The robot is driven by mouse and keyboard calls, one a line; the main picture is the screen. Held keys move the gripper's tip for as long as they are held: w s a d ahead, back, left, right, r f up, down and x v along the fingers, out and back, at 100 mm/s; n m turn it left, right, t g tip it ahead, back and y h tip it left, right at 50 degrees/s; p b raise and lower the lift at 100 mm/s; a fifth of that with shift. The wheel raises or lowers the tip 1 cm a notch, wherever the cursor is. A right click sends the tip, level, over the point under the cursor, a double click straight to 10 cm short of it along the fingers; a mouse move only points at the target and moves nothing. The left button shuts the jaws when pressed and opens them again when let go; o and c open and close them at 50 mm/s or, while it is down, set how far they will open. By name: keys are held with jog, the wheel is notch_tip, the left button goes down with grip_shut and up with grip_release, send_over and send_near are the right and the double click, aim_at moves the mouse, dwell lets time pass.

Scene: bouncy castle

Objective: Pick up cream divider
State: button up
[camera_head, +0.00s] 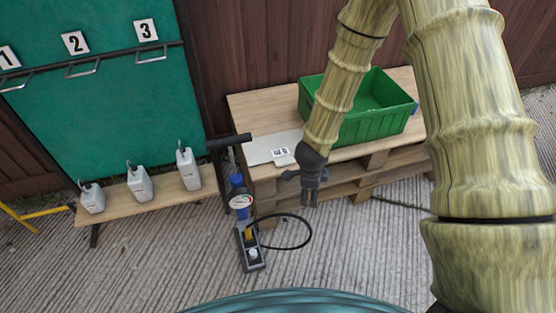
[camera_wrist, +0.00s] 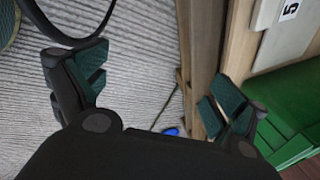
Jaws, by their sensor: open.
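A flat cream panel (camera_head: 262,149), which looks like the cream divider, lies on the wooden pallet table (camera_head: 255,107) left of the green crate. A white number label (camera_head: 281,152) is at its right end, and my arm hides part of that area. In the wrist view the cream panel (camera_wrist: 268,38) with its label is at the upper right edge, partly out of frame. My gripper (camera_head: 310,203) points down in front of the table's front edge, apart from the panel. Its fingers (camera_wrist: 158,92) are spread, with nothing between them but floor and table edge beyond.
The green crate (camera_head: 372,128) stands on the table behind my arm. A floor pump (camera_head: 241,205) with a black hose (camera_head: 308,232) stands left of my gripper. A low bench (camera_head: 160,197) with several grey cans is at the left.

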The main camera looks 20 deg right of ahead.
jog(key=w+a+m+t+b, duration=0.1)
jog(key=w+m+b, duration=0.5)
jog(key=w+m, duration=0.15)
jog(key=m+t+y+b, duration=0.1)
jog(key=m+y+b, duration=0.1)
jog(key=m+b, duration=0.25)
send_near(284, 158)
notch_tip(284, 158, down, 3)
jog(key=shift+s+f+b, duration=0.15)
jog(key=shift+s+b, duration=0.05)
jog(key=shift+b, duration=0.5)
jog(key=shift+w+r+b+x, duration=0.1)
jog(key=shift+w+b+x, duration=0.15)
jog(key=shift+x, duration=0.65)
jog(key=shift+w+r+b+x, duration=0.15)
jog(key=shift+b+x, duration=0.15)
jog(key=shift+x, duration=0.6)
jog(key=shift+w+b+x, duration=0.2)
jog(key=shift+b+x, duration=0.05)
jog(key=shift+x, duration=0.7)
jog(key=shift+a+r, duration=0.1)
jog(key=c, duration=1.2)
